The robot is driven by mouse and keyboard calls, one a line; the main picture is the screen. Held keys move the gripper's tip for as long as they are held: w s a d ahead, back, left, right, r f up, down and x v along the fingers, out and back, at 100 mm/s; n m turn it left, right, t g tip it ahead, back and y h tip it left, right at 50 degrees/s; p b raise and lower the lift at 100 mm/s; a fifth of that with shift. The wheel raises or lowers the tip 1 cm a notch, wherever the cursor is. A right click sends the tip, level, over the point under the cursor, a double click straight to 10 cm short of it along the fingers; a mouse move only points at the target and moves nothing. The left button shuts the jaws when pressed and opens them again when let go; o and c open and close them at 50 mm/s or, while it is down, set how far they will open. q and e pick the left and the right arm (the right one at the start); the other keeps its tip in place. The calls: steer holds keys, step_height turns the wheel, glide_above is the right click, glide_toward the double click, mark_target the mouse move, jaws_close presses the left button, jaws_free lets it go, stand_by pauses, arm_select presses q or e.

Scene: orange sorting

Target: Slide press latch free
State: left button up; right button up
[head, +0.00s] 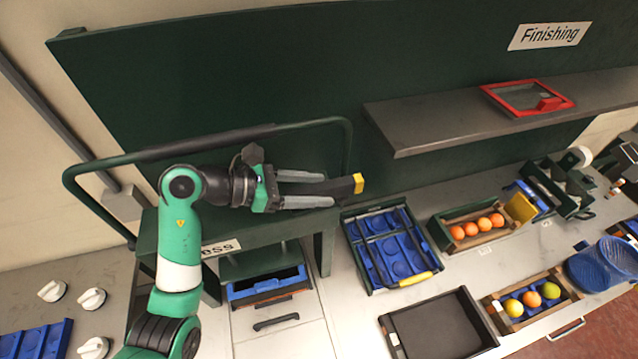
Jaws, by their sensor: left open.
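The green press (310,226) stands at the left of the bench, its label partly hidden by my left arm. A dark bar with a yellow end (358,184), apparently the press latch, sticks out to the right above the press. My left gripper (330,189) is open, its two grey fingers pointing right, one above and one below the dark bar in the picture. Whether a finger touches the bar cannot be told. The bar's inner end is hidden between the fingers. My right gripper is not in view.
A green tubular frame (230,134) rises behind the press. A blue tray (268,284) sits under it. A blue-lined crate (382,240), an orange crate (440,236), an empty dark tray (440,328) and a fruit crate (497,306) lie right. A grey shelf (440,125) overhangs the back.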

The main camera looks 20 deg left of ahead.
arm_select(q)
steer(key=shift+w+d+f, duration=0.25)
steer(key=shift+w+d, duration=0.1)
jaws_close()
stand_by(1.2)
